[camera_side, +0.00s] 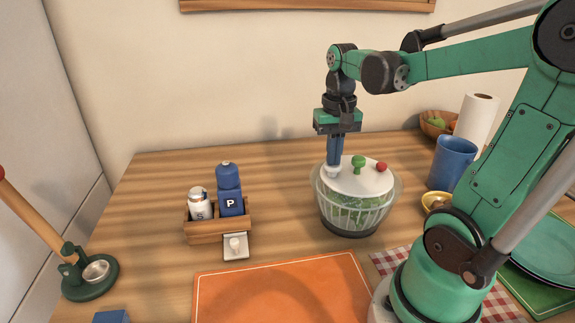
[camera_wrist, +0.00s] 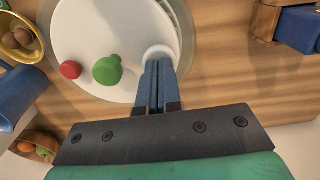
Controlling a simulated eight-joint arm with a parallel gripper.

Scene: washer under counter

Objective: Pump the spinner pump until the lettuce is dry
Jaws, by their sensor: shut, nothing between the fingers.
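The salad spinner (camera_side: 352,208) stands on the wooden counter, a clear bowl with green lettuce inside a basket. Its white lid (camera_side: 362,178) carries a green knob (camera_side: 358,162), a red button (camera_side: 381,167) and a white round pump (camera_side: 331,172) at the left. The wrist view shows the lid (camera_wrist: 90,30), green knob (camera_wrist: 107,70), red button (camera_wrist: 70,69) and pump (camera_wrist: 160,52). My gripper (camera_side: 334,162) is shut and empty, pointing down with its blue fingertips (camera_wrist: 158,66) at the pump. I cannot tell whether they touch it or how far it is pressed.
A wooden caddy (camera_side: 203,230) with shakers stands left of the spinner. An orange mat (camera_side: 285,290) lies in front. A blue cup (camera_side: 452,160), paper towel roll (camera_side: 478,118) and small yellow bowl (camera_side: 434,200) are at right. The counter between caddy and spinner is clear.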

